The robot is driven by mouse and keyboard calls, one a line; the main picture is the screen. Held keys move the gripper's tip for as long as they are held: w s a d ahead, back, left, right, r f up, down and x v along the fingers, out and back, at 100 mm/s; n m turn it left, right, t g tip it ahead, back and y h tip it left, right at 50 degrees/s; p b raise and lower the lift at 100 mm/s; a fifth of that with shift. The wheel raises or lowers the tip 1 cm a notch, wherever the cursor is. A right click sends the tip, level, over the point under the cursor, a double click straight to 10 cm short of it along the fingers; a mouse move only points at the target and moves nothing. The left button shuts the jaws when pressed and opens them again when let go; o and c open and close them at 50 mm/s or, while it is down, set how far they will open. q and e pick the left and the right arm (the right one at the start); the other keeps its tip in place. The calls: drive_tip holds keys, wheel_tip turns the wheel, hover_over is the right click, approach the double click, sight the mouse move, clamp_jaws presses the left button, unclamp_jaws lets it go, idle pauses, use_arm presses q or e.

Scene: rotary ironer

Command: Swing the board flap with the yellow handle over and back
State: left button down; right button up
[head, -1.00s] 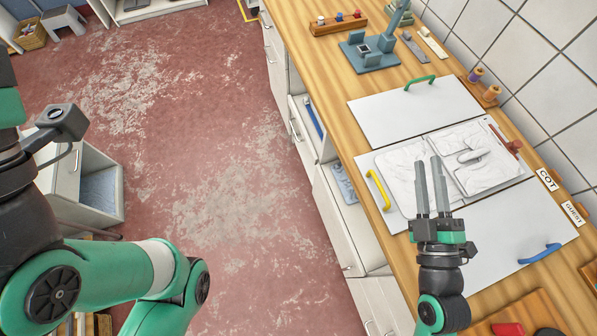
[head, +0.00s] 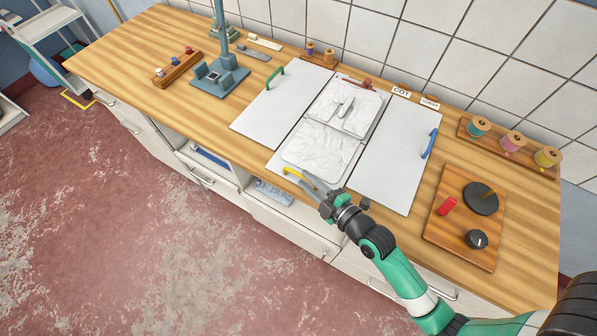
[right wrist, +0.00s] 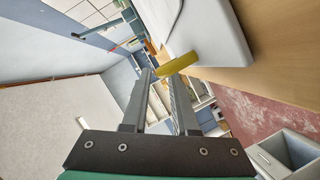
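The middle board flap (head: 277,164) with the yellow handle (head: 299,176) lies flat on the wooden counter, handle at its front edge. A white padded piece (head: 318,147) lies on it. My right gripper (head: 306,186) is at the yellow handle, reaching in from the front right. In the right wrist view the fingers (right wrist: 163,74) stand apart, with the yellow handle (right wrist: 178,64) at their tips; I cannot tell whether they touch it. My left gripper is out of the head view.
A flap with a green handle (head: 272,105) lies left, and one with a blue handle (head: 396,160) lies right. A blue-grey stand (head: 220,78) is farther left. A wooden panel with knobs (head: 466,218) and thread spools (head: 511,141) are at right.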

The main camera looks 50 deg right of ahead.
sight(303, 178)
drive_tip(key=shift+x, duration=1.95)
clamp_jaws()
